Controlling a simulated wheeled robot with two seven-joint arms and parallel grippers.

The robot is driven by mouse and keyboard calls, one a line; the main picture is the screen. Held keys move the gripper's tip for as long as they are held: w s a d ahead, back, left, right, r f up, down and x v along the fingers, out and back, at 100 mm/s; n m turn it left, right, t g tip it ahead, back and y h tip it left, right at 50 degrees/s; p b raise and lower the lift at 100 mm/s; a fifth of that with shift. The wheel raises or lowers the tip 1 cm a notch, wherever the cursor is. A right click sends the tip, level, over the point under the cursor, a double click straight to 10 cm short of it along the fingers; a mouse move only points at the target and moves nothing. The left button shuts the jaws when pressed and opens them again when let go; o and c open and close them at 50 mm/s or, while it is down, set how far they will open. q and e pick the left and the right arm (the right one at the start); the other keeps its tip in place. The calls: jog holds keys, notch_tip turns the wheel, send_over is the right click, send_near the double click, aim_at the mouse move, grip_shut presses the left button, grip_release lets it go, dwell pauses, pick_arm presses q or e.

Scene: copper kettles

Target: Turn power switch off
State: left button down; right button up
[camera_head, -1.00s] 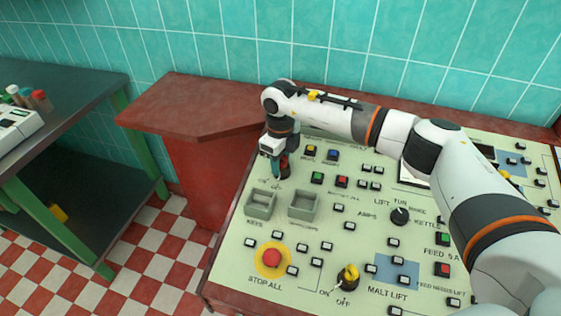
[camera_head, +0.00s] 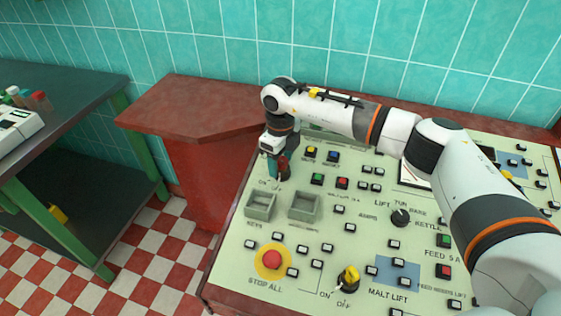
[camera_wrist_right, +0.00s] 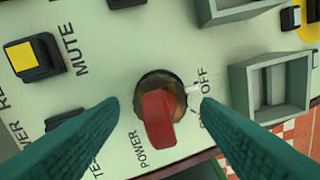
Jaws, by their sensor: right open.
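The power switch is a red rotary knob (camera_wrist_right: 160,115) on a dark round base, with "POWER" printed beside it. A white mark sits at its edge close to the "OFF" lettering; I cannot tell its exact setting. My right gripper (camera_wrist_right: 160,104) is open, with one teal finger on each side of the knob; whether they touch it is unclear. In the head view the right gripper (camera_head: 276,172) points down at the panel's far left corner, partly hiding the red knob (camera_head: 284,166). My left gripper is not in view.
The control panel (camera_head: 330,240) carries many buttons, two grey key boxes (camera_head: 261,204) near the knob, a red stop button (camera_head: 271,259) and a yellow switch (camera_head: 348,278). A yellow button (camera_wrist_right: 30,57) is left of the knob in the wrist view.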

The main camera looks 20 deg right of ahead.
notch_tip(320, 180, up, 11)
jog(key=shift+r+b, duration=0.1)
jog(key=shift+b, duration=1.05)
